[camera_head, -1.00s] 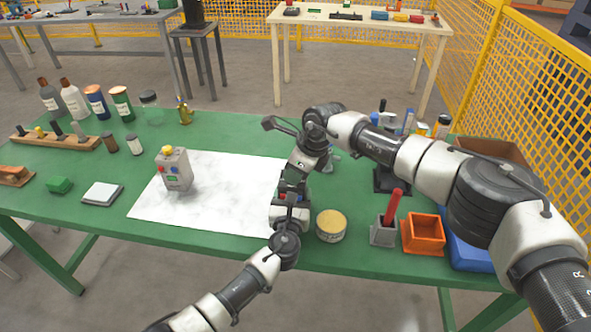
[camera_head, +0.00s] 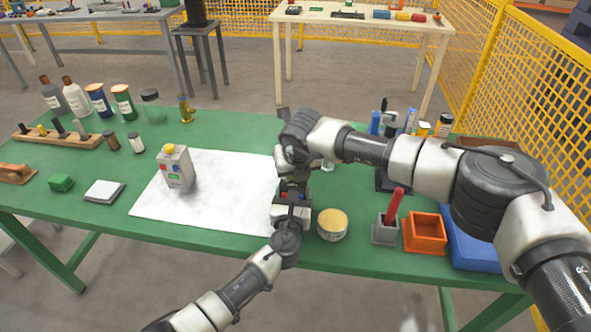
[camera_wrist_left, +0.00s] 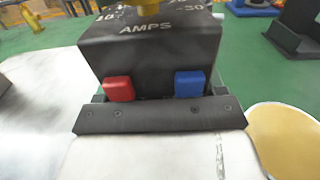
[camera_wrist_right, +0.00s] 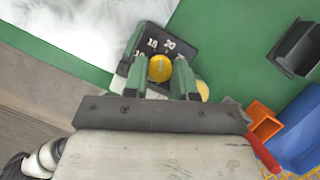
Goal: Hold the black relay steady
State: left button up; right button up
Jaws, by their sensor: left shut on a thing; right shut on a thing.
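The black relay (camera_wrist_left: 150,55) fills the top of the left wrist view, marked AMPS, with a red button (camera_wrist_left: 118,89) and a blue button (camera_wrist_left: 190,84). My left gripper (camera_head: 291,197) is shut on the relay at the right edge of the white sheet; its fingertips are largely hidden. The relay's yellow knob (camera_wrist_right: 160,68) shows in the right wrist view beside the numbers 18 and 20. My right gripper (camera_wrist_right: 160,80) comes from above, its fingers on either side of the knob and shut on it. In the head view, my right wrist covers much of the relay.
A round yellow-lidded tin (camera_head: 332,224) stands close right of the relay. Farther right are a grey holder with a red stick (camera_head: 385,230), an orange bin (camera_head: 424,233) and a blue tray (camera_head: 470,252). A grey box with a yellow button (camera_head: 175,168) stands on the white sheet (camera_head: 225,205).

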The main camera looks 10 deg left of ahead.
jog(key=m+h, duration=0.1)
jog(key=m, duration=0.2)
jog(key=shift+a+m, duration=0.15)
jog(key=shift+m, duration=0.25)
jog(key=m+h, duration=0.1)
jog(key=m, duration=0.2)
jog(key=shift+a+m+h, duration=0.15)
jog(key=shift+m+h, duration=0.15)
jog(key=shift+h, duration=0.1)
jog(key=m+h, duration=0.1)
jog(key=m, duration=0.2)
jog(key=m+h, duration=0.1)
jog(key=m, duration=0.1)
jog(key=shift+w+a+m+g, duration=0.1)
jog(key=shift+m+g, duration=0.2)
jog(key=shift+m, duration=0.1)
jog(key=o, duration=0.9)
jog(key=shift+o, duration=0.2)
jog(key=shift+r, duration=0.1)
jog(key=v, duration=1.2)
